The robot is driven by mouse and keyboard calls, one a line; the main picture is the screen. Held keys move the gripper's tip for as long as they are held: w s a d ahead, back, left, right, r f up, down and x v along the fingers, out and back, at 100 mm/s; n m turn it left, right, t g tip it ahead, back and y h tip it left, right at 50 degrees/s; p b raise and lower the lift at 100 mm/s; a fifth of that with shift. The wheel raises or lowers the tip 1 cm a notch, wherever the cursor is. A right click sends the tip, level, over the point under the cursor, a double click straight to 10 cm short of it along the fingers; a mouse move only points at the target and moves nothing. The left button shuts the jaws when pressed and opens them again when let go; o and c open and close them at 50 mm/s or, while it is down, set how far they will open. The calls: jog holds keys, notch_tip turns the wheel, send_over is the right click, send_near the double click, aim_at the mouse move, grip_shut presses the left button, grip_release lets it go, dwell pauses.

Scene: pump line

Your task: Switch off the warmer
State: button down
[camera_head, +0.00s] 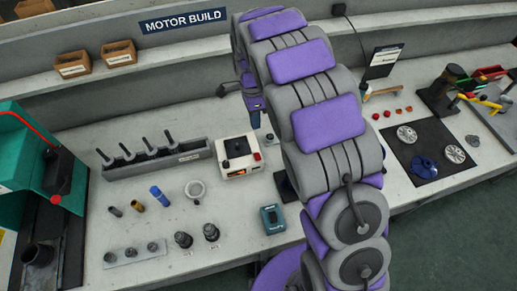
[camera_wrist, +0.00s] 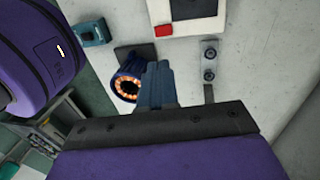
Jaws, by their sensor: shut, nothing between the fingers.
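The warmer appears to be the white box (camera_head: 240,170) with a black top plate, a red knob on its right side and a small orange glow on its front, in the head view. In the wrist view part of the white box (camera_wrist: 200,22) shows at the top edge, with a red piece (camera_wrist: 164,30) at its corner. My gripper (camera_wrist: 159,68) is shut and empty, its two blue-grey fingers together, apart from the box in the picture. In the head view my gripper is small, just above the box, partly hidden by my arm.
A teal device (camera_head: 272,218) lies in front of the box. A grey rack (camera_head: 157,160) with several black handles stands left. Blue and dark cylinders stand on the front left bench.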

jog(key=b, duration=0.3)
send_near(257, 157)
jog(key=f, duration=0.2)
jog(key=s+f, duration=0.1)
jog(key=f, duration=0.3)
jog(key=shift+s+d+f, duration=0.2)
jog(key=shift+s+f, duration=0.05)
jog(key=shift+f, duration=0.15)
